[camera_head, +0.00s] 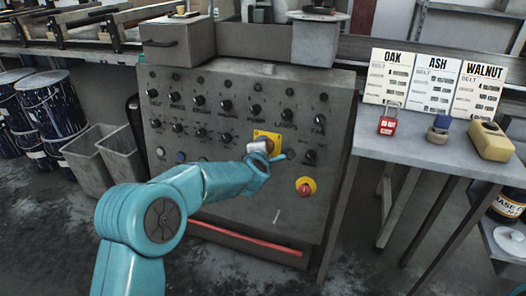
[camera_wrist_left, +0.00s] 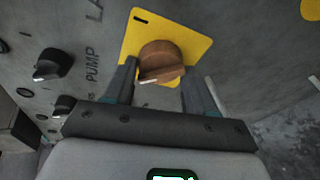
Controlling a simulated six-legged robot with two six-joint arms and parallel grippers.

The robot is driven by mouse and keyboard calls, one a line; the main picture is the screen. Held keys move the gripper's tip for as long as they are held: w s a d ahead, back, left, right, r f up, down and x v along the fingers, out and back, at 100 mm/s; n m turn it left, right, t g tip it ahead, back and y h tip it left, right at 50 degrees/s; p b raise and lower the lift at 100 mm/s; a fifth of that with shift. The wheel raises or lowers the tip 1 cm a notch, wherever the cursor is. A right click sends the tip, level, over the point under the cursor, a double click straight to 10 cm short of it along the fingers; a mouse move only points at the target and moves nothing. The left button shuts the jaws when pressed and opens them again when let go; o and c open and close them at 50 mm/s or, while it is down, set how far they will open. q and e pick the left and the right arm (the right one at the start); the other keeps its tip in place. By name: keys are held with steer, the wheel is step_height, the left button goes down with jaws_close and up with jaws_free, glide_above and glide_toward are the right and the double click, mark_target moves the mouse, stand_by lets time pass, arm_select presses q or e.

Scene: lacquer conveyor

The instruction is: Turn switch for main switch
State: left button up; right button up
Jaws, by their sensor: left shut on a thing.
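The main switch is a brown rotary knob (camera_wrist_left: 162,62) on a square yellow plate (camera_wrist_left: 196,48) in the left wrist view. The yellow plate also shows on the grey control panel in the head view (camera_head: 275,137). My left gripper (camera_head: 262,157) reaches the panel from the lower left. In the left wrist view its two fingers (camera_wrist_left: 158,82) stand on either side of the knob and are shut on it. A pale line marks the knob's near edge. In the head view the gripper hides part of the plate and knob. My right gripper is not in view.
Several black knobs fill the panel around the switch. A red emergency button (camera_head: 306,187) sits at its lower right. A side table (camera_head: 370,150) at right holds a red padlock (camera_head: 388,124), a yellow container (camera_head: 490,141) and signs. Grey bins (camera_head: 122,153) and drums stand left.

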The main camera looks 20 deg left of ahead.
arm_select(q)
steer(key=shift+r+n, duration=0.2)
steer(key=shift+n, duration=0.5)
steer(key=o, duration=1)
steer(key=shift+f, duration=0.1)
steer(key=shift+s, duration=0.45)
steer(key=v, duration=0.5)
steer(key=p+v, duration=0.1)
steer(key=v, duration=0.9)
steer(key=shift+s+a+r, duration=0.15)
steer(key=shift+r, duration=0.25)
